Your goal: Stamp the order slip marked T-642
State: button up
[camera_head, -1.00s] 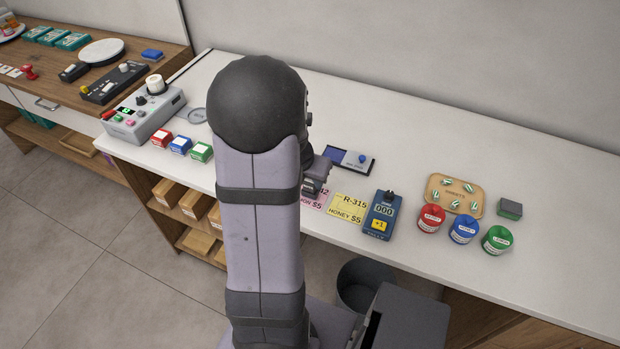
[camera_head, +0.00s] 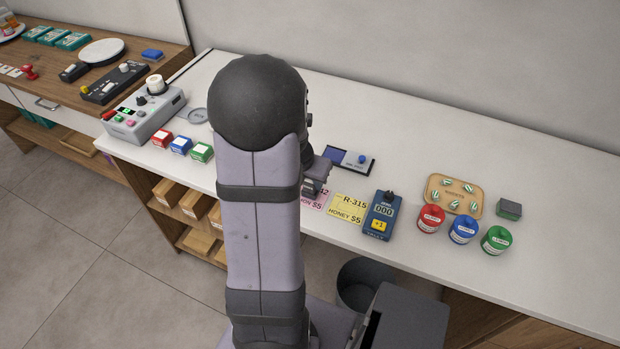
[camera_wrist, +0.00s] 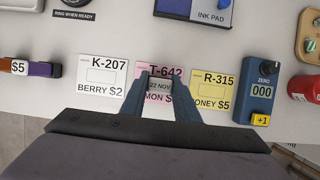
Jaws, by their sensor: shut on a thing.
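The pink order slip marked T-642 (camera_wrist: 173,71) lies on the white counter in the wrist view, between the white K-207 slip (camera_wrist: 102,66) and the yellow R-315 slip (camera_wrist: 219,78). My gripper (camera_wrist: 161,85) is shut on a grey stamp (camera_wrist: 160,87) whose top reads 22 NOV. The stamp is over the middle of the pink slip and hides part of it; I cannot tell whether it touches the paper. In the head view the pink slip (camera_head: 318,201) shows only partly beside my gripper, and my arm hides the K-207 slip.
The ink pad (camera_wrist: 212,16) lies behind the slips. A blue counter reading 000 (camera_wrist: 259,92) stands right of the yellow slip. Further right are a wooden tray (camera_head: 432,186) and red, blue and green jars (camera_head: 463,229). A grey machine (camera_head: 143,118) stands at the left.

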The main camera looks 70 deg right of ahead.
jog(key=shift+r+p, duration=3.45)
jog(key=shift+p, duration=0.3)
